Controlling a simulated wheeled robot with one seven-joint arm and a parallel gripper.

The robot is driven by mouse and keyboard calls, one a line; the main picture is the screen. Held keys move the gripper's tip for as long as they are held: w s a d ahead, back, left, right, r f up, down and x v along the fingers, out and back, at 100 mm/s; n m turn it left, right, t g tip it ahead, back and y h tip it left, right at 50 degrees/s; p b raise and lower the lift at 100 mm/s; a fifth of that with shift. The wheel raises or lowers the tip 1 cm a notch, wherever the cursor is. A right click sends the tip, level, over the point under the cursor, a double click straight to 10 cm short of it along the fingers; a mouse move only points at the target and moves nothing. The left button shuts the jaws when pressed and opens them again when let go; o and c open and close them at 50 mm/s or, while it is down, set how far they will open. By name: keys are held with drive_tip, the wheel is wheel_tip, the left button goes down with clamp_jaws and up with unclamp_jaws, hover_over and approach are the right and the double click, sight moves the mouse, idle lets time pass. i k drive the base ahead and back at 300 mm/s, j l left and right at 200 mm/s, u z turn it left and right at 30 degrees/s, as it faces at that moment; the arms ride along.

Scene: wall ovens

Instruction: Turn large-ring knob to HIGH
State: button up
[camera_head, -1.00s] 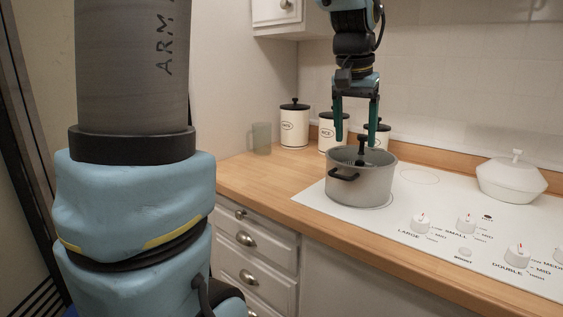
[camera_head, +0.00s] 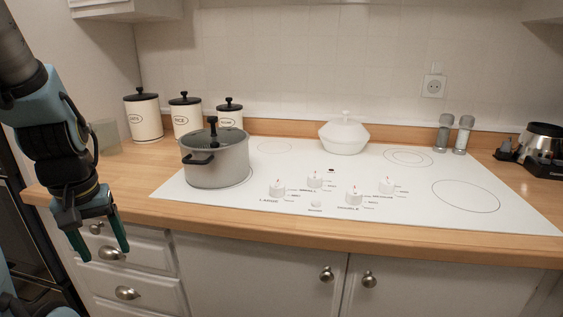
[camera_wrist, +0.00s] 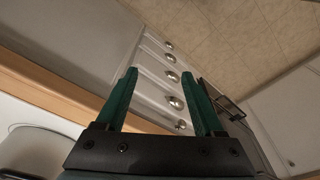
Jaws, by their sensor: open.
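The large-ring knob (camera_head: 277,188) is a white knob with a red mark, at the front left of the white cooktop (camera_head: 420,207). The word LARGE is printed beside it. A grey pot (camera_head: 217,163) with a black-knobbed lid stands on the left ring, just left of the knob. My gripper (camera_head: 100,250) is open and empty, pointing down in front of the drawers, well left of the knob. In the wrist view my gripper's two green fingers (camera_wrist: 163,95) are spread apart, with drawer fronts beyond them. The knob is not in the wrist view.
Other white knobs (camera_head: 354,195) stand to the right. A white lidded dish (camera_head: 344,135) sits behind them. Several canisters (camera_head: 186,117) and a glass (camera_head: 106,136) stand at the back left. The wooden counter edge (camera_head: 330,243) runs along the front. The cooktop's right side is mostly clear.

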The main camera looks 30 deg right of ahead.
sight(277, 188)
drive_tip(key=z, duration=1.95)
